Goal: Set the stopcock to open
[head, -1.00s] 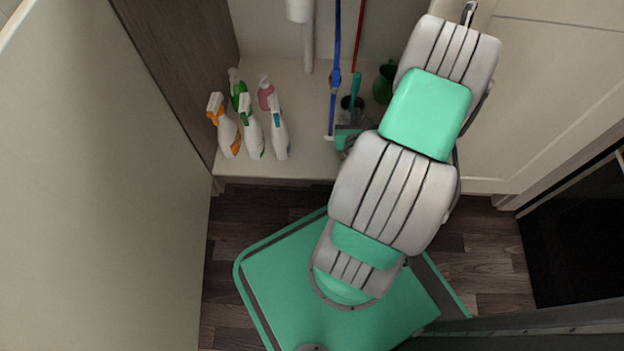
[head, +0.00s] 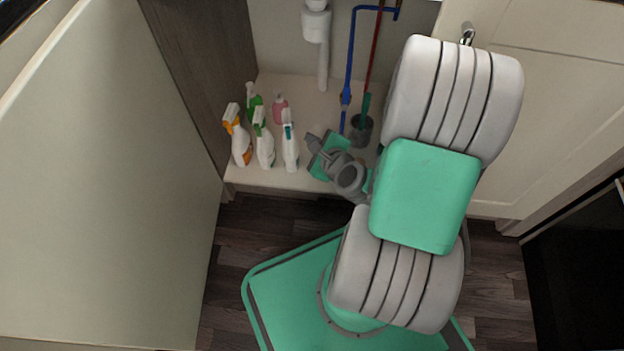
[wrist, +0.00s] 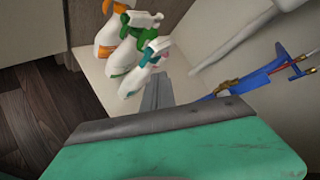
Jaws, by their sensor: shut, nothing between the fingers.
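The stopcock (head: 346,97) is a small blue fitting on the thin blue pipe at the back of the open cupboard.
Several spray bottles (head: 264,140) and a pink bottle (head: 280,107) stand left of my gripper. A white drain pipe (head: 322,60), a red pipe (head: 374,50) and a grey pot with a green brush (head: 361,130) are near the stopcock. An open door (head: 110,180) stands at left.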

